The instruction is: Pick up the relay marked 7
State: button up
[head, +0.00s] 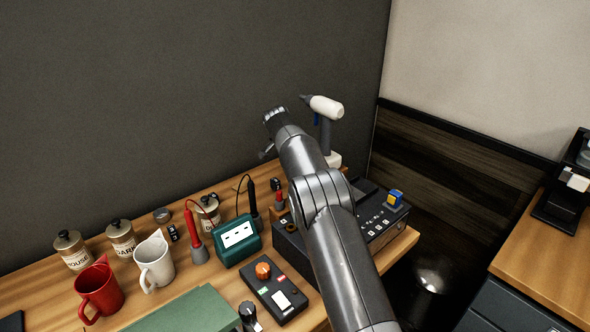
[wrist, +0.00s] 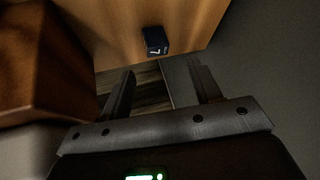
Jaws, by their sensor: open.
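The relay marked 7 (wrist: 155,40) is a small dark block with a white 7 on its face. In the wrist view it sits on a wooden surface (wrist: 110,25), close to that surface's edge. My gripper (wrist: 164,72) is open, its two fingers apart with nothing between them. The relay appears beyond the fingertips, a little left of the middle of the gap, and is not touched.
A brown wooden block (wrist: 40,60) stands close on the left in the wrist view.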

jog(key=x, duration=0.5)
jog(key=shift+s+f, duration=0.3)
jog(key=c, duration=1.1)
jog(key=shift+c, duration=0.2)
